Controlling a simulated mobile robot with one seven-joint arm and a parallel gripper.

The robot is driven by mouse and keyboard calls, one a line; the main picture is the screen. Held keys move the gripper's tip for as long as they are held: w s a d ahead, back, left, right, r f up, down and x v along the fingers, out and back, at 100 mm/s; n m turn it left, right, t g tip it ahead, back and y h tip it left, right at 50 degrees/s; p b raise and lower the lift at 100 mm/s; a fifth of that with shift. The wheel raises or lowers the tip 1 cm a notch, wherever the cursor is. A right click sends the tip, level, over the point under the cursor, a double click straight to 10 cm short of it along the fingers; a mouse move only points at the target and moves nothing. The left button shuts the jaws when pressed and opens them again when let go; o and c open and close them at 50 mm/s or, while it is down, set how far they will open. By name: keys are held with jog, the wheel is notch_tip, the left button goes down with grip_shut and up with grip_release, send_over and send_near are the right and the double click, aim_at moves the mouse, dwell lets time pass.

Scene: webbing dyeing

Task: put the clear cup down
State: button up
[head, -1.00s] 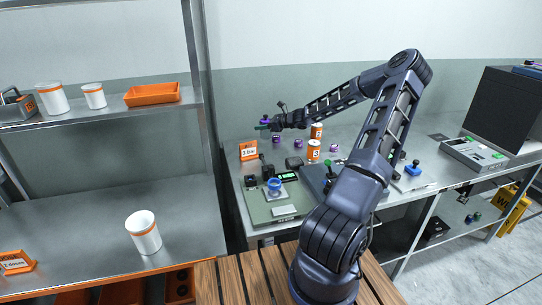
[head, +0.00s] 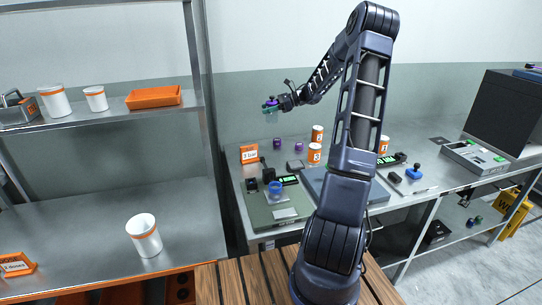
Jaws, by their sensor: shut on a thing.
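My gripper (head: 271,103) is at the end of my raised arm, above the far left part of the metal bench (head: 240,189). The cup hangs upright below the fingers, against the wall and well clear of the bench top. The fingers are small here, and their exact grip on the cup is hard to make out.
A steel rack with a white cup (head: 144,235) is at left. My arm hides part of the bench.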

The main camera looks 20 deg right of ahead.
notch_tip(320, 180, down, 20)
jog(key=shift+r, duration=0.2)
dwell(0.4)
jog(key=o, duration=1.1)
jog(key=shift+f, duration=0.1)
